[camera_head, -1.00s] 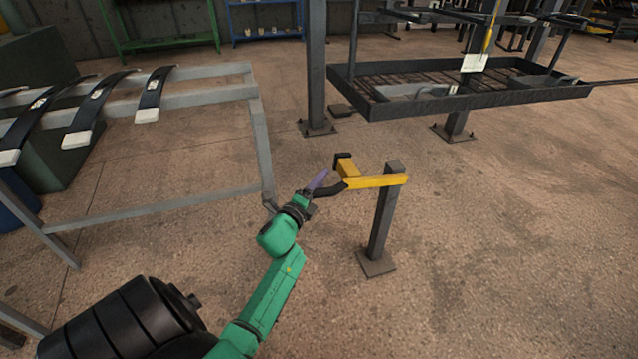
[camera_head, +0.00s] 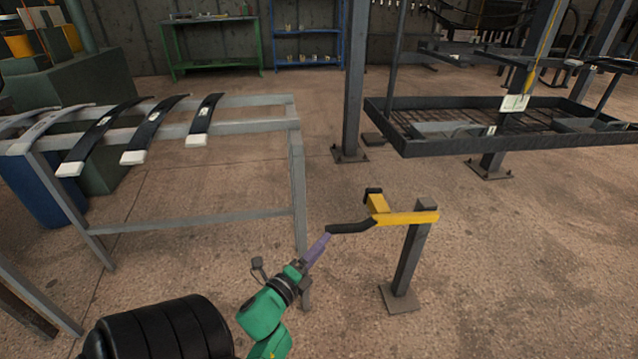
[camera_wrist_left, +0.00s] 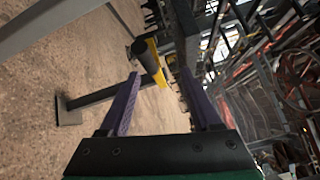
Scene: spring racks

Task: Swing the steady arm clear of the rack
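The steady arm (camera_head: 407,217) is a yellow bar with an upright black-topped stub and a black curved handle (camera_head: 350,227) at its left end. It sits on top of a short grey post (camera_head: 409,262) and points left, towards the spring rack. My left gripper (camera_head: 323,243) has purple fingers and is at the handle's free end, just below it in the picture. In the left wrist view the two fingers (camera_wrist_left: 160,88) are wide apart with nothing between them. The handle (camera_wrist_left: 146,56) shows ahead of the fingertips there. My right gripper is in neither view.
A grey spring rack (camera_head: 180,217) stands at left with several dark leaf springs (camera_head: 150,137) on its top rails. A dark hanging tray (camera_head: 470,143) is at upper right, beside a grey column (camera_head: 354,85). Floor around the post is open.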

